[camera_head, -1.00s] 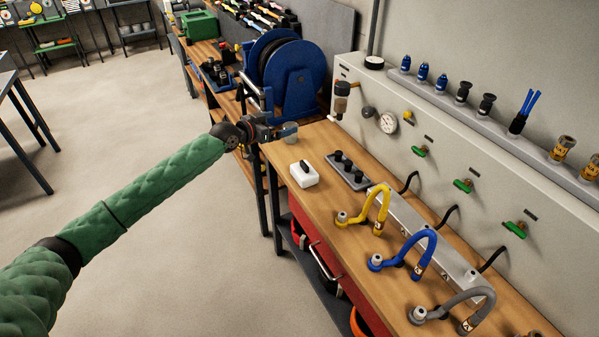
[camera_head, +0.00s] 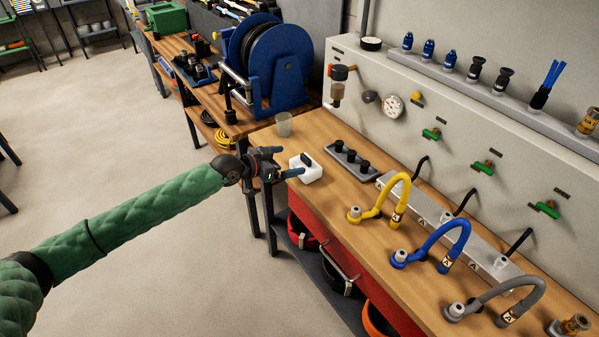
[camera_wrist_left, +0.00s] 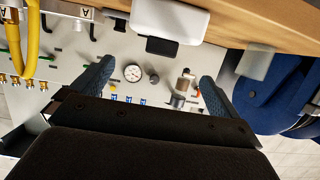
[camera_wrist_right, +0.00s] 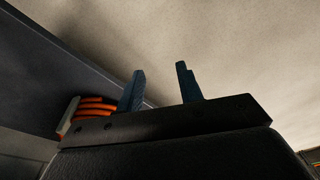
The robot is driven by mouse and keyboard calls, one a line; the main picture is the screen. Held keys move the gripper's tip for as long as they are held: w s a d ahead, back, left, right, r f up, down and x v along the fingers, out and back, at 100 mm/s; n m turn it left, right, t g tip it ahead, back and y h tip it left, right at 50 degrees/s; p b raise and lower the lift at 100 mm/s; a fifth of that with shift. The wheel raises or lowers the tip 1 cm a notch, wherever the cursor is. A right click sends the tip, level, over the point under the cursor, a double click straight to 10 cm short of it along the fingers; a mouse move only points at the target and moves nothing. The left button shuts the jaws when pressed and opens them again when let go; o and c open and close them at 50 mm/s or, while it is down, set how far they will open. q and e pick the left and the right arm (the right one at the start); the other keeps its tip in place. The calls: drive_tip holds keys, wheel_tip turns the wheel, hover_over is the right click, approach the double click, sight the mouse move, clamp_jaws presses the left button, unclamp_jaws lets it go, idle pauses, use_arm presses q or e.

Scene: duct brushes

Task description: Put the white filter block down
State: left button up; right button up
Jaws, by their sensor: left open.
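The white filter block (camera_head: 308,174), with a black handle on top, sits on the wooden bench near its front edge. My left gripper (camera_head: 284,162) is beside the block's left side in the head view, open and with nothing between its fingers. In the left wrist view, which is upside down, the white block (camera_wrist_left: 170,18) is past the open fingers (camera_wrist_left: 157,72), with its black handle showing. I cannot tell whether a finger touches the block. My right gripper (camera_wrist_right: 160,75) shows only in its own wrist view, with its fingers apart and empty.
A clear cup (camera_head: 284,125) stands behind the block, near the blue hose reel (camera_head: 278,65). A grey tray with black knobs (camera_head: 350,160) lies to the right. Yellow (camera_head: 378,208), blue and grey hoses stand further along the bench. Orange coils (camera_wrist_right: 92,108) show in the right wrist view.

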sight(304, 164)
wheel_tip(304, 164, up, 10)
drive_tip(key=a+b, duration=0.1)
drive_tip(key=b, duration=0.1)
use_arm(q)
wheel_tip(304, 164, down, 3)
drive_tip(key=shift+w+d+f, duration=0.1)
drive_tip(key=shift+d, duration=0.05)
drive_tip(key=shift+p+x, duration=0.3)
drive_tip(key=shift+x, duration=0.9)
drive_tip(key=p+x, duration=0.1)
drive_tip(key=x, duration=0.1)
drive_tip(key=p+x, duration=0.1)
drive_tip(key=x, duration=0.1)
drive_tip(key=shift+w+d+p, duration=0.2)
drive_tip(key=shift+p, duration=0.15)
drive_tip(key=shift+w+d, duration=0.2)
drive_tip(key=shift+d, duration=0.1)
drive_tip(key=c, duration=0.8)
use_arm(e)
wheel_tip(304, 164, down, 13)
drive_tip(key=s+d, duration=0.2)
drive_tip(key=shift+s, duration=0.4)
